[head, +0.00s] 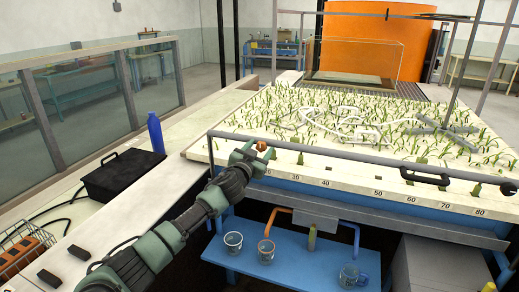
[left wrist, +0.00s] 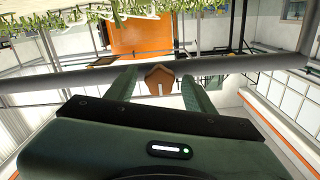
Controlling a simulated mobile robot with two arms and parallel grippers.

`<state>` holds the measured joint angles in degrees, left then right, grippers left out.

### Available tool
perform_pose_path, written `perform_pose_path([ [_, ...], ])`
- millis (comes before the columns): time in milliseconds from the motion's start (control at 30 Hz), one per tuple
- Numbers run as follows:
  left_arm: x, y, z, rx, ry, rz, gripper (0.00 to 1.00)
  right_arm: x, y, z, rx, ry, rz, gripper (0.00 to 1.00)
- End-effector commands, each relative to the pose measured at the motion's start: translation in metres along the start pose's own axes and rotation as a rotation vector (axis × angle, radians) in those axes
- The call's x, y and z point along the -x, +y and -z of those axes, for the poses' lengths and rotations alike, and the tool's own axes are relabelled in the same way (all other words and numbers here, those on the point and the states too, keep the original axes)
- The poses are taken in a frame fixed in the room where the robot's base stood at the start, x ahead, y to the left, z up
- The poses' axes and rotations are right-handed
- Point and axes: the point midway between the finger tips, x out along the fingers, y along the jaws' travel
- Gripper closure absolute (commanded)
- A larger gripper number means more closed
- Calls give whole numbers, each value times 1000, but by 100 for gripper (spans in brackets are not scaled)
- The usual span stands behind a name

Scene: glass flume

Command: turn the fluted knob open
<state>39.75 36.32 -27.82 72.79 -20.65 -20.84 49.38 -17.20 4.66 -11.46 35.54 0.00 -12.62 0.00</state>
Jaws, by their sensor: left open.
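The small brown fluted knob (head: 262,146) is at the front rail of the flume, near the left end. In the left wrist view the knob (left wrist: 160,78) is brown and faceted, with a pale upright mark on its face. My left gripper (head: 257,151) is at the knob, fingers pointing toward it. In the left wrist view, the left gripper's fingers (left wrist: 158,88) stand apart, one on each side of the knob, with gaps visible. My right gripper is not in view.
A grey rail (head: 330,156) runs along the front of the planted bed (head: 350,178), with a black handle (head: 425,177) to the right. A blue bottle (head: 156,133) and black case (head: 124,174) stand on the left ledge. A blue bench (head: 290,270) with several vessels is below.

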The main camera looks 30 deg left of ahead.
Motion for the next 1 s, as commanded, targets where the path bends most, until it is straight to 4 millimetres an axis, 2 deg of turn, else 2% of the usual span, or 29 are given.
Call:
perform_pose_path([
  [100,0,0,0,0,0,0,47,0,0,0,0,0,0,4],
  [133,0,0,0,0,0,0,49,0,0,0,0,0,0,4],
  [300,0,0,0,0,0,0,97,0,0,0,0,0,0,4],
  [333,0,0,0,0,0,0,100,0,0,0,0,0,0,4],
  [667,0,0,0,-38,0,0,100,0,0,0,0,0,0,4],
  [1000,0,0,0,-261,-1,0,100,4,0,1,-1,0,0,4],
])
